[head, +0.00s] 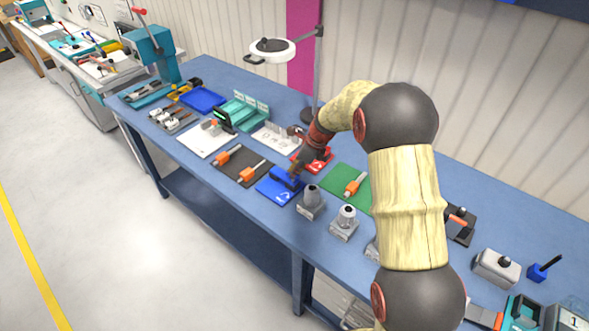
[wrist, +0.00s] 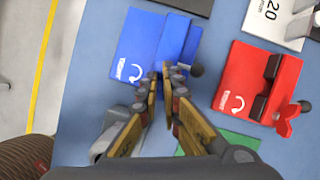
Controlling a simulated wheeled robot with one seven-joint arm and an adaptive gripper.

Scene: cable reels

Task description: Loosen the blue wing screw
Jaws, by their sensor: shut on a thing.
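The blue fixture is a flat blue plate with a raised blue block and a white turning-arrow mark. It lies on the bench in the head view (head: 273,196) and at the top middle of the wrist view (wrist: 137,45). My gripper (wrist: 167,76) reaches down over the block's near end, and it also shows in the head view (head: 294,172). Its fingers are close together, shut on the blue wing screw, which they almost wholly hide. A dark round knob (wrist: 197,70) shows just right of the fingertips.
A red fixture (wrist: 240,80) with a red wing screw (wrist: 288,120) stands close on the right. A green mat (head: 338,177), grey holders (head: 311,203) and a dark mat with orange-handled tools (head: 232,170) surround the blue plate. A lamp (head: 271,48) overhangs the bench behind.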

